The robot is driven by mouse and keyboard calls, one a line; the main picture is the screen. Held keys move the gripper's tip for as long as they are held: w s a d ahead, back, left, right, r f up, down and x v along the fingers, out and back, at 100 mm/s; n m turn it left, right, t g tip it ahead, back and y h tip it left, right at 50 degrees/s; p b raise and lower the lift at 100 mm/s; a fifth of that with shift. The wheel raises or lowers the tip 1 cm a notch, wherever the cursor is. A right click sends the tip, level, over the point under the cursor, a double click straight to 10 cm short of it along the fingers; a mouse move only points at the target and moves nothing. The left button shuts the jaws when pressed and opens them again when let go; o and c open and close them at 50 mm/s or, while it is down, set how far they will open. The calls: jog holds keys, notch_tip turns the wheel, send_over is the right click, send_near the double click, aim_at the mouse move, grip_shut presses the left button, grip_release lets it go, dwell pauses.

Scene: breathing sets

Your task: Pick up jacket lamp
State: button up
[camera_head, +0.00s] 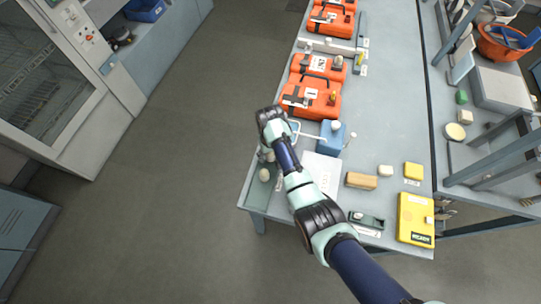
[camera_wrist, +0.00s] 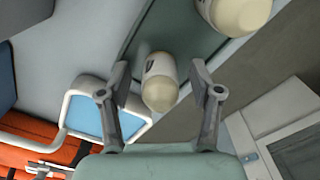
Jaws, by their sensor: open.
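In the wrist view my gripper (camera_wrist: 160,82) is open, with one finger on each side of a small cream, round-ended lamp (camera_wrist: 160,92). A gap shows between the lamp and each finger, and I cannot tell its distance in depth. The lamp has a small dark marking near its base. A second, larger cream lamp (camera_wrist: 238,12) is partly cut off at the top. No readable label tells which is the jacket lamp. In the head view my gripper (camera_head: 266,152) is over the bench's left edge, and a cream lamp (camera_head: 264,175) shows just below it.
Both lamps stand on a dark green-grey tray (camera_wrist: 205,45). A blue panel with a white frame (camera_wrist: 105,115) is close to the left finger. Orange cases (camera_head: 311,97) lie farther along the bench. A blue box (camera_head: 332,138) and tan block (camera_head: 361,181) are to the right.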

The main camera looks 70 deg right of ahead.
grip_shut()
dwell(0.3)
notch_tip(320, 180, up, 20)
jog(key=p, duration=0.8)
